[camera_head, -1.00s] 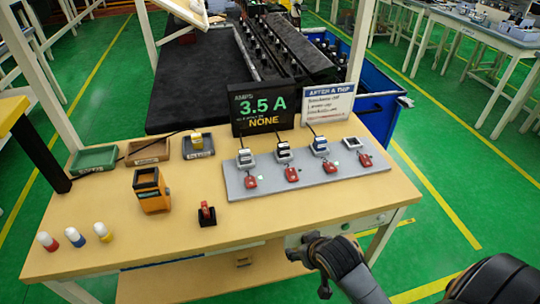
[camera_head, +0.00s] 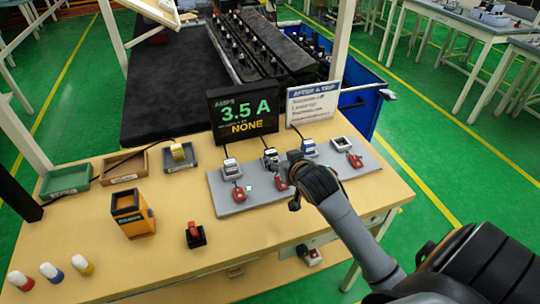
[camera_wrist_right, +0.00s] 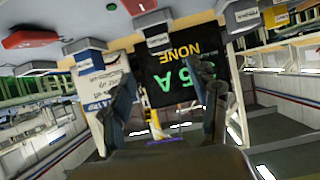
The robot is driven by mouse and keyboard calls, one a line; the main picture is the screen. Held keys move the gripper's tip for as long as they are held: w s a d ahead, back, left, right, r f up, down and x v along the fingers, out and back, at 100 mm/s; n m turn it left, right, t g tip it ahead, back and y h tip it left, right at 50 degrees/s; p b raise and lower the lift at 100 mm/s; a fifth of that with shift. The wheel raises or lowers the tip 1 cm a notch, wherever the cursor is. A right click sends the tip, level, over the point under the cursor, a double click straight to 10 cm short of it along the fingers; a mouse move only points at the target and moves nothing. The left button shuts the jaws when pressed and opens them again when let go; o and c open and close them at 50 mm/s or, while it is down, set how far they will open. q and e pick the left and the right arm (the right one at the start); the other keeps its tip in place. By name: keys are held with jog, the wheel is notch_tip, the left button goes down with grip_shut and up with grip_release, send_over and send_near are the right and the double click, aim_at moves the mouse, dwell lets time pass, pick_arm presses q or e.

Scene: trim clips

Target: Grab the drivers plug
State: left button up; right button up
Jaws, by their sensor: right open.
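A grey board (camera_head: 235,206) on the bench carries a row of sockets with corded plugs. A white-grey plug (camera_head: 231,169), a dark-and-white plug (camera_head: 270,158) and a blue-and-white plug (camera_head: 309,147) sit in it; a fourth socket (camera_head: 341,143) looks empty. Their labels are too small to read, so I cannot tell which is the drivers plug. My right gripper (camera_head: 290,166) is over the board beside the dark-and-white plug, hiding part of the board. In the right wrist view my right gripper (camera_wrist_right: 166,105) is open and empty, with plugs at the top. My left gripper is out of view.
Red switches (camera_head: 240,193) line the board's front. The amps display (camera_head: 243,112) and a white sign (camera_head: 313,102) stand close behind. An orange device (camera_head: 132,213), a red-topped black switch (camera_head: 195,235), small trays (camera_head: 66,180) and coloured cylinders (camera_head: 52,272) occupy the left bench.

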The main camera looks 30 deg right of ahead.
aim_at(271, 153)
jog(key=x, duration=0.4)
jog(key=shift+w+f, duration=0.15)
jog(key=shift+w, duration=0.1)
jog(key=shift+w+d+f+p, duration=0.15)
jog(key=shift+w+f+p, duration=0.05)
jog(key=shift+w+p, duration=0.25)
jog(key=x, duration=0.4)
jog(key=shift+f+p, duration=0.2)
jog(key=shift+p, duration=0.15)
jog(key=shift+c, duration=0.7)
jog(key=c, duration=1.1)
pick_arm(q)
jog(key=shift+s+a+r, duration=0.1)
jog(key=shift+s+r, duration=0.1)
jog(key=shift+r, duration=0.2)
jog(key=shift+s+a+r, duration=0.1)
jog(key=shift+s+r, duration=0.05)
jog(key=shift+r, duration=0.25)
pick_arm(e)
grip_shut()
jog(key=shift+r, duration=0.15)
